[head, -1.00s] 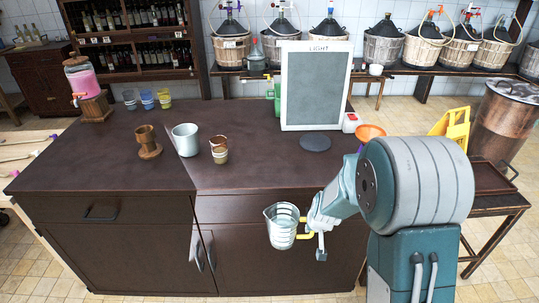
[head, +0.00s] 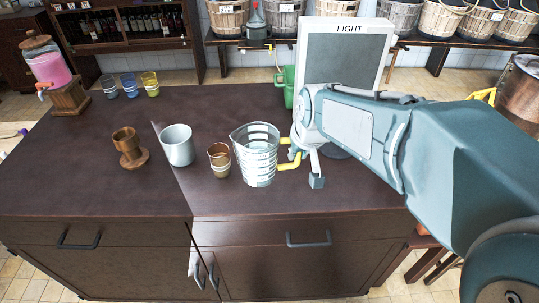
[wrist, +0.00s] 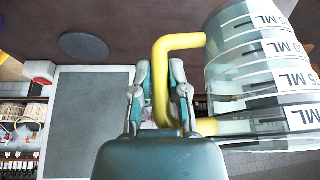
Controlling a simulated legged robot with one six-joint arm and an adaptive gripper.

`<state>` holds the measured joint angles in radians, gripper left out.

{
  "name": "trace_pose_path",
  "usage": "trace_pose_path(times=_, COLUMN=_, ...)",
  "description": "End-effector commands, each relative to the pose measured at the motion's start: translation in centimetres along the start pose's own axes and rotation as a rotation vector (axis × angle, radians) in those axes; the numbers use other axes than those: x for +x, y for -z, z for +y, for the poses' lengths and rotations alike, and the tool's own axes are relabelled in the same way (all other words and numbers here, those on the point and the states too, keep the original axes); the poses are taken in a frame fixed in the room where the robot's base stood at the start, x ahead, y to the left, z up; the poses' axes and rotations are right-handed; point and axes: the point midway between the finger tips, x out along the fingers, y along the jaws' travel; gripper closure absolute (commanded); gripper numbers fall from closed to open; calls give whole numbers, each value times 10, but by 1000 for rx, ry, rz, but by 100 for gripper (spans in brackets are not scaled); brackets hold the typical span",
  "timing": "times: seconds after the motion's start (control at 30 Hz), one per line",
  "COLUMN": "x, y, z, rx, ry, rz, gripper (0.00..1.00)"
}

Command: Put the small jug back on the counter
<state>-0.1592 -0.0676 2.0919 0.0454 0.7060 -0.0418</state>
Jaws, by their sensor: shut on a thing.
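The small jug (head: 258,158) is a clear measuring jug with pale scale bands and a yellow handle (head: 288,165). It is upright over the front part of the dark brown counter (head: 95,185), right of the stacked small cups. I cannot tell whether its base touches the top. My gripper (head: 298,160) is shut on the handle from the right. In the wrist view the yellow handle runs between my fingers (wrist: 163,88), and the jug (wrist: 262,75) with its ML marks fills the right side.
Left of the jug stand small stacked cups (head: 219,163), a pale grey mug (head: 177,146) and a wooden goblet (head: 129,149). A framed LIGHT board (head: 345,65) stands behind my gripper, with a green container (head: 285,88) beside it. The counter's front left is clear.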

Motion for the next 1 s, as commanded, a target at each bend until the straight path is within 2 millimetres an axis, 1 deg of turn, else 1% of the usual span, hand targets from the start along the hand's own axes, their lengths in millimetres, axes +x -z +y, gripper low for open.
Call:
trace_pose_path(times=0.03, x=-6, y=0, z=-2, rx=-3, ry=-1, rz=5, gripper=100)
trace_pose_path(times=0.07, x=-7, y=0, z=-2, rx=-3, ry=-1, rz=5, gripper=100)
trace_pose_path(times=0.17, x=-4, y=3, z=1, rx=-2, ry=-2, rz=2, gripper=100)
trace_pose_path(times=0.27, x=9, y=12, z=12, rx=1, ry=-2, rz=-2, gripper=100)
trace_pose_path(times=0.4, x=29, y=30, z=29, rx=2, ry=0, rz=0, gripper=100)
trace_pose_path(times=0.63, x=64, y=58, z=47, rx=1, ry=-3, rz=0, gripper=100)
trace_pose_path(times=0.8, x=98, y=64, z=58, rx=-2, ry=-3, rz=-2, gripper=100)
trace_pose_path(times=0.9, x=113, y=67, z=64, rx=-1, ry=-2, rz=0, gripper=100)
trace_pose_path(times=1.0, x=121, y=70, z=68, rx=-2, ry=-3, rz=3, gripper=100)
